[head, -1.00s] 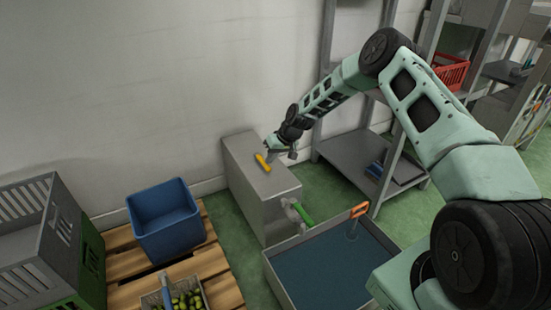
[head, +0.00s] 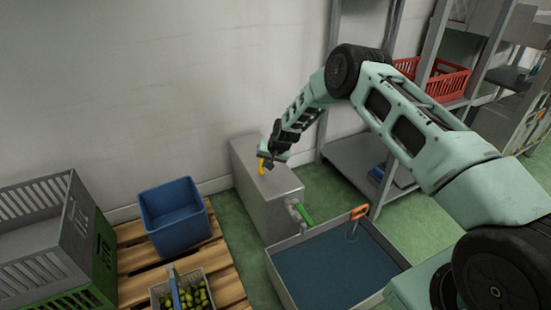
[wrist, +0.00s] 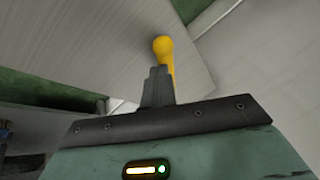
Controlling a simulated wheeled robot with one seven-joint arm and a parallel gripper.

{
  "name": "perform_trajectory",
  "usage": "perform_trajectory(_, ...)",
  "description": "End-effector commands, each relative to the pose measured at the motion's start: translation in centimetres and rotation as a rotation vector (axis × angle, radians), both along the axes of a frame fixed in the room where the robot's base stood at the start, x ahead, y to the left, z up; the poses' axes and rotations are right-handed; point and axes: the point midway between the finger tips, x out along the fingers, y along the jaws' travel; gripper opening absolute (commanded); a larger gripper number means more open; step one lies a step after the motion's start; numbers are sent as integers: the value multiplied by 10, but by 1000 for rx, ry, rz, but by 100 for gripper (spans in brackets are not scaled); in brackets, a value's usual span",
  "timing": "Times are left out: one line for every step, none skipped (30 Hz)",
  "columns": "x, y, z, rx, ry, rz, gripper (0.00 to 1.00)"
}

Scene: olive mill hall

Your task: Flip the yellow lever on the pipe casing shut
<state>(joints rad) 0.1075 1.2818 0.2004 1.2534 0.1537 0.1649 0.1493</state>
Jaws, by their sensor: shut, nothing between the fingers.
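The yellow lever (head: 262,168) sits on top of the grey metal pipe casing (head: 268,202), which stands against the wall. My gripper (head: 266,157) is at the lever, just above the casing top, and partly hides it in the head view. In the wrist view, the lever's rounded end (wrist: 163,46) shows beyond my shut fingers (wrist: 158,72), with part of its shaft beside them at the right. The fingers overlap the lever in the picture; I cannot tell if they touch it. The lever's base is hidden.
A pipe with a green handle (head: 305,215) juts from the casing's right side above a liquid-filled tank (head: 283,287). A blue bin (head: 172,235), an olive crate (head: 206,274) and grey-green crates (head: 30,240) stand at left. Metal shelving (head: 322,110) rises behind my arm.

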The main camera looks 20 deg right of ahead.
Motion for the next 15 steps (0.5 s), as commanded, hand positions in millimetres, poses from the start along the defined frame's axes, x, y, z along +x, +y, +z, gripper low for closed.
perform_trajectory(-1, 8, 3, -3, 1, -37, 0)
perform_trajectory(0, 11, 3, -4, 2, -64, 0)
perform_trajectory(1, 14, 2, -4, 1, -103, 0)
perform_trajectory(1, 16, 2, -4, 1, -132, 0)
perform_trajectory(2, 18, 2, -5, -1, -160, 0)
perform_trajectory(4, 21, 2, -5, -2, -197, 0)
perform_trajectory(4, 23, 1, -5, -2, -226, 0)
perform_trajectory(5, 25, 1, -6, -3, -254, 0)
perform_trajectory(7, 28, 0, -6, -2, -291, 0)
perform_trajectory(7, 31, -1, -5, -2, -320, 0)
perform_trajectory(9, 33, -1, -5, -3, -348, 0)
perform_trajectory(10, 36, -2, -6, -4, -385, 0)
perform_trajectory(11, 38, -3, -5, -3, -414, 0)
perform_trajectory(13, 40, -3, -5, -4, -442, 0)
perform_trajectory(15, 42, -4, -6, -5, -479, 0)
